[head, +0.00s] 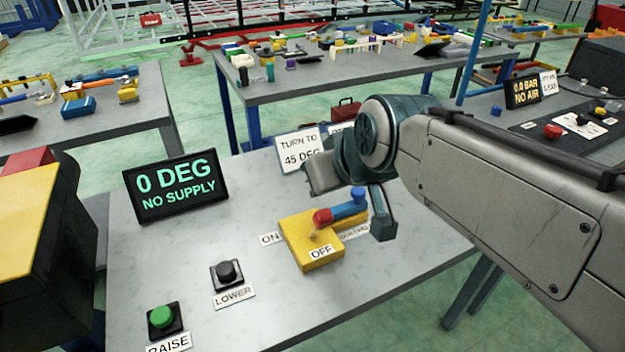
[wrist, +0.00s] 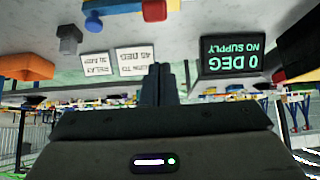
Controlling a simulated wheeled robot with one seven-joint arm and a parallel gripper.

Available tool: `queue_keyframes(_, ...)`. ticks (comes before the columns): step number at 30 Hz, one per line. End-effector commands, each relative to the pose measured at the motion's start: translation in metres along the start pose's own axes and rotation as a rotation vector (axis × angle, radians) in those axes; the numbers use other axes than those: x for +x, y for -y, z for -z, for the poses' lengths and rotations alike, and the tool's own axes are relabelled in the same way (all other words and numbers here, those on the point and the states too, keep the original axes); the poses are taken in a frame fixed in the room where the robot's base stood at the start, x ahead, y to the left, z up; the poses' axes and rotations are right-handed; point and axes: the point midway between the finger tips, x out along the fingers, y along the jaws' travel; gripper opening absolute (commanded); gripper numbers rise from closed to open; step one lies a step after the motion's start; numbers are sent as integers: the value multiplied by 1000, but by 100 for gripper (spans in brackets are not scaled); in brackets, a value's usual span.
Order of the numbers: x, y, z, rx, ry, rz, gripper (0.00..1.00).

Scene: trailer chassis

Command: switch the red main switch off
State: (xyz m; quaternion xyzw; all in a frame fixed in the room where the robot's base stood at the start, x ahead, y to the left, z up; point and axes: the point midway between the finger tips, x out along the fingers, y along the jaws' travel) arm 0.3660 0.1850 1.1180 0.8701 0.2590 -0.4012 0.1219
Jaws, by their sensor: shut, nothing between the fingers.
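The main switch is a yellow block (head: 300,252) on the grey bench, with a red handle (head: 323,217) on top and a blue cylinder (head: 350,209) reaching to the right. An ON label (head: 270,239) lies at its left and an OFF label (head: 321,253) is on its front. The handle's pale tip points toward the front. In the wrist view the red part (wrist: 154,10) shows at the top edge, cut off. My gripper (head: 383,228) is shut and empty, just right of the blue cylinder; its fingers (wrist: 157,84) also show in the wrist view.
A display (head: 176,188) reads 0 DEG, NO SUPPLY. A sign (head: 301,150) reads TURN TO 45 DEG. A black LOWER button (head: 227,272) and a green RAISE button (head: 161,318) sit front left. A yellow-topped dark box (head: 30,230) stands at the left. Bare bench lies between display and switch.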

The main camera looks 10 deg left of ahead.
Motion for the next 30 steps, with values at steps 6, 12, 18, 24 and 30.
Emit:
queue_keyframes(6, -19, -1, 5, -6, 0, 7, 0)
queue_keyframes(12, -21, 2, 5, -14, 1, 13, 0)
queue_keyframes(18, -21, 4, 5, -16, 1, 15, 0)
queue_keyframes(24, -20, -4, -1, 3, 16, 2, 0)
queue_keyframes(30, -18, -59, -64, 190, 171, -109, 0)
